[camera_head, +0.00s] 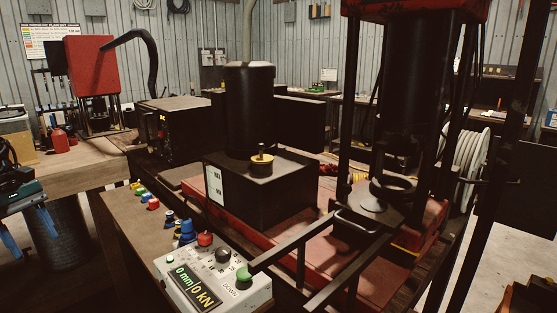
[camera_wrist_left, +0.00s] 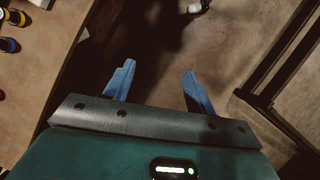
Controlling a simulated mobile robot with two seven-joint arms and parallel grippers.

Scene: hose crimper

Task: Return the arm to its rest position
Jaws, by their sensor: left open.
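My left gripper (camera_head: 35,246) is at the left edge of the head view, with its blue fingers pointing down. It hangs beside the workbench, well left of the control box (camera_head: 215,277). In the left wrist view the two blue fingers (camera_wrist_left: 158,70) are spread apart with nothing between them, above the brown floor. The rest of the left arm is mostly cut off by the picture's edge. My right gripper is not in view.
The hose crimper (camera_head: 405,75) stands at the right on a red base. Coloured fittings (camera_head: 153,203) line the bench edge, also showing in the left wrist view (camera_wrist_left: 15,17). A dark cylinder (camera_head: 55,232) stands behind the left gripper. Floor below the gripper looks clear.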

